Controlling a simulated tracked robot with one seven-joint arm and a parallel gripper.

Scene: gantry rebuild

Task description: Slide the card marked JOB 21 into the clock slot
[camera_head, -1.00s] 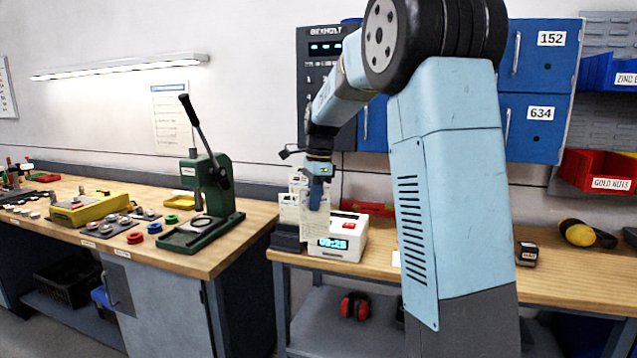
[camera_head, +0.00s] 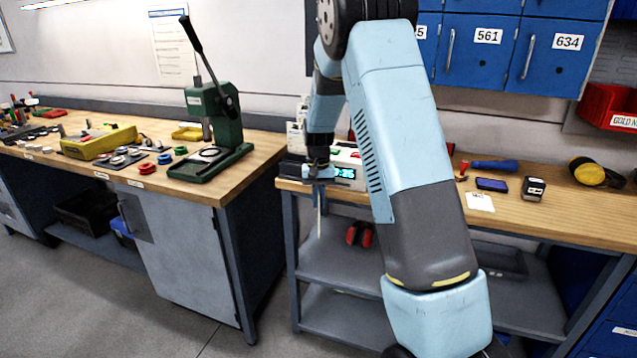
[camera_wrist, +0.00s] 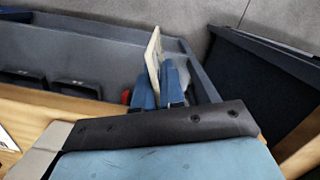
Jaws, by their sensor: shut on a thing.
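My gripper (camera_head: 318,177) is in front of the bench's front edge, pointing down, just left of the time clock's display. It is shut on a thin pale card (camera_head: 319,212), which hangs below it almost edge-on. In the wrist view the card (camera_wrist: 154,62) stands out from between the blue fingers (camera_wrist: 161,88); its print cannot be read, so I cannot tell whether it is JOB 21. The white time clock (camera_head: 349,157) with its lit blue display is on the bench, partly covered by my arm. Its slot cannot be made out. Other cards (camera_head: 295,136) show behind my arm.
The bench's wooden front edge (camera_head: 520,228) runs close behind my gripper, with a grey shelf (camera_head: 335,265) and red ear defenders (camera_head: 360,233) below. A green press (camera_head: 213,140) stands on the left bench. Blue cabinets (camera_head: 478,65) hang above.

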